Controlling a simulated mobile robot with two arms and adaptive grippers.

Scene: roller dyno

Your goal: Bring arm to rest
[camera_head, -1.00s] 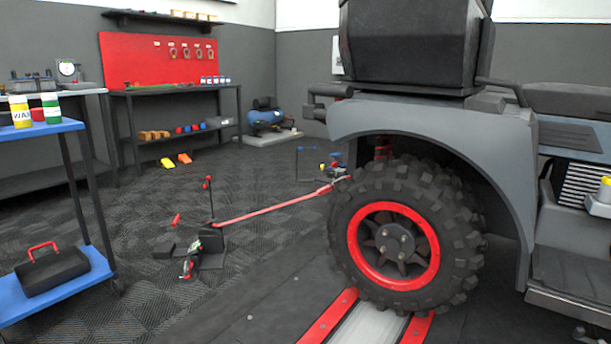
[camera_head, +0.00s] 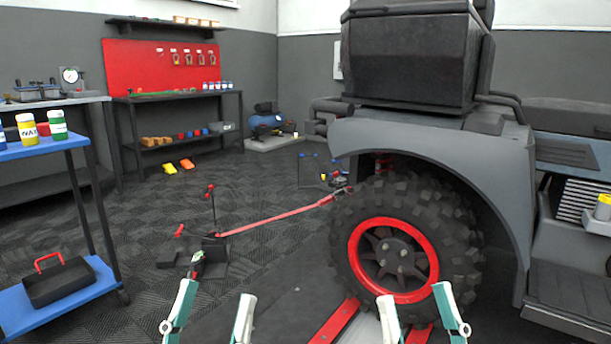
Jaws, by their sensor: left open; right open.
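My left gripper (camera_head: 209,318) shows at the bottom of the head view, left of centre. Its two pale fingers with teal edges stand apart, with nothing between them. My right gripper (camera_head: 421,318) is at the bottom, right of centre, in front of the lower part of the vehicle's wheel as seen. Its fingers are also apart and empty. Only the finger ends of both grippers show; the arms are below the picture's edge.
A grey vehicle (camera_head: 430,145) with a red-rimmed wheel (camera_head: 395,260) stands on the right, by the red-edged roller (camera_head: 335,322). A red strap (camera_head: 275,220) runs to a floor anchor (camera_head: 205,258). A blue cart (camera_head: 60,315) is at left. Floor between cart and anchor is open.

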